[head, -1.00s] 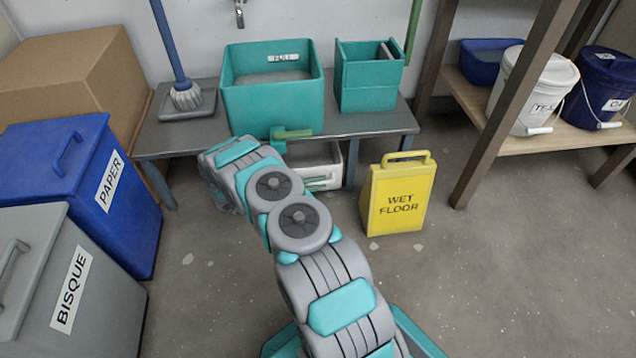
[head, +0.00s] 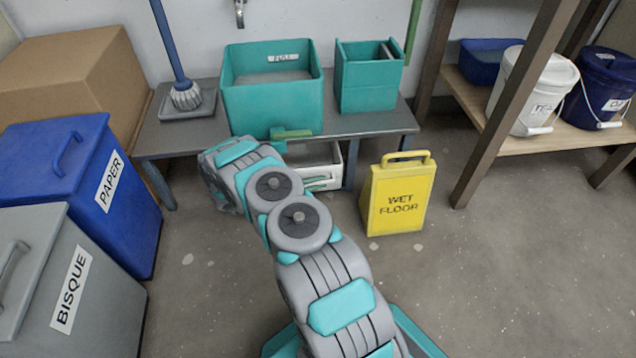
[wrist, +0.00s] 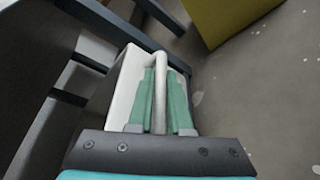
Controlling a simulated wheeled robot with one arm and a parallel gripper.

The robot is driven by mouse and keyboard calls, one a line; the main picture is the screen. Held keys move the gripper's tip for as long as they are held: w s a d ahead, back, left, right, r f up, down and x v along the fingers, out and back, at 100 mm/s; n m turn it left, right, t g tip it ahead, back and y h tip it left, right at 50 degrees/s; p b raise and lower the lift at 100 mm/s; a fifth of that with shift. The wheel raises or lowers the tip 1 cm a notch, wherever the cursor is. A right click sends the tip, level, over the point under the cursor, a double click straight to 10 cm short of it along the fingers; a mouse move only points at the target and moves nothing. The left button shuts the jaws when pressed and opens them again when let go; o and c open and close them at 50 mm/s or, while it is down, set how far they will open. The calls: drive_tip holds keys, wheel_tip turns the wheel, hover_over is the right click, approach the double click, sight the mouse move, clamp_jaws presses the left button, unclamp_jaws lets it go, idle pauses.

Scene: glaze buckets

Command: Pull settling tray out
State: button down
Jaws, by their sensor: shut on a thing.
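The settling tray is a white, open box low under the grey bench, and its rim (head: 338,165) shows just right of my arm in the head view. In the wrist view its white wall (wrist: 124,92) and pale bar handle (wrist: 160,62) are close in front of me. My gripper (wrist: 160,88) has its two green fingers on either side of the handle bar, shut on it. In the head view my arm covers much of the tray and most of the gripper. The tray's far part is under the bench and hidden.
A yellow wet floor sign (head: 397,195) stands on the floor to the right of the tray. The bench (head: 370,124) carries a large teal tub (head: 272,105) and a smaller teal box (head: 368,82). Blue and grey bins stand left. Floor in front is clear.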

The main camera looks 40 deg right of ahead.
drive_tip(key=shift+s, duration=0.1)
idle(0.3)
drive_tip(key=s+a+b, duration=0.1)
drive_tip(key=s+a, duration=0.7)
drive_tip(key=s, duration=0.5)
drive_tip(key=shift+s+a+b, duration=0.2)
drive_tip(key=shift+s+b, duration=0.05)
drive_tip(key=shift+b, duration=0.1)
drive_tip(key=c, duration=1.1)
unclamp_jaws()
drive_tip(key=shift+a, duration=0.1)
drive_tip(key=p+v, duration=0.1)
drive_tip(key=v, duration=0.6)
drive_tip(key=shift+w+a, duration=0.1)
drive_tip(key=shift+a, duration=0.25)
